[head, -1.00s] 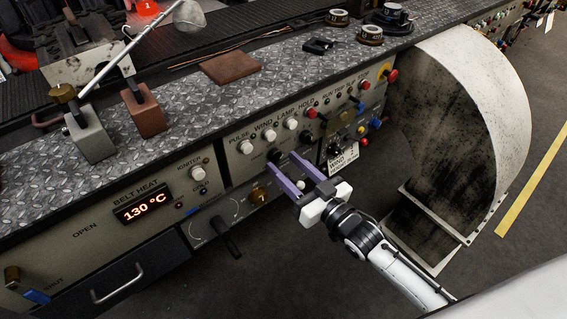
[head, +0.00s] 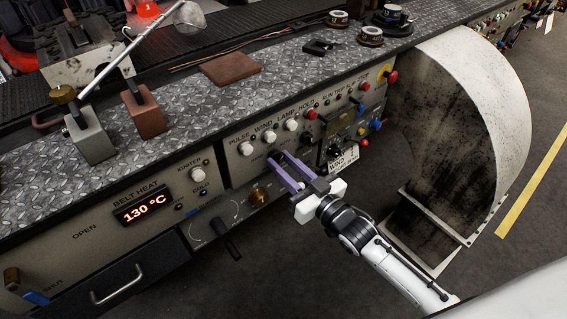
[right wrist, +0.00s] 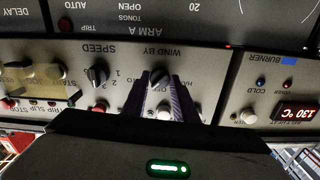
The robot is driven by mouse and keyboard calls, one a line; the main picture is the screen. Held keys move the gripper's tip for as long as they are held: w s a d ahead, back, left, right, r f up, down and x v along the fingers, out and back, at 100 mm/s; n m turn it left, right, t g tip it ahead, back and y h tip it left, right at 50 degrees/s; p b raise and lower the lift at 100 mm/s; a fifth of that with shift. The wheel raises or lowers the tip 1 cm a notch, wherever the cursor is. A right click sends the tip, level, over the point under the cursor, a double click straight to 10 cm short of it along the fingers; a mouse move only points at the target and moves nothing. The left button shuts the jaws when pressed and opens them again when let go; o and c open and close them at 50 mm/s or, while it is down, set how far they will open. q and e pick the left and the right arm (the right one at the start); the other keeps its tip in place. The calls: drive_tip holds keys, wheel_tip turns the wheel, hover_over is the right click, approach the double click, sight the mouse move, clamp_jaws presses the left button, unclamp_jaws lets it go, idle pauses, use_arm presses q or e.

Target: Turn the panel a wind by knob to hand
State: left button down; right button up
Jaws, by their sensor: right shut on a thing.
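The wind by knob (right wrist: 159,76) is a small black knob under the upside-down WIND BY label in the right wrist view. Its position words are partly hidden by my fingers, and I cannot tell for sure where it points. The panel (head: 225,152) is a beige machine front with rows of knobs and lamps. My right gripper (head: 277,159) has purple fingers shut on the wind by knob, one on each side. The fingertips also show at the knob in the right wrist view (right wrist: 161,86). My left gripper is not in view.
White knobs (head: 268,138) sit just above my fingers. A brass knob (head: 259,196) and a black lever handle (head: 231,246) are below left. A white hanging tag (head: 343,159) is close to the right. The speed knob (right wrist: 97,74) is beside it in the wrist view.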

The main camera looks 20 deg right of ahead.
drive_tip(key=shift+n+p, duration=0.4)
drive_tip(key=shift+n, duration=8.6)
drive_tip(key=o, duration=1)
drive_tip(key=shift+o, duration=0.4)
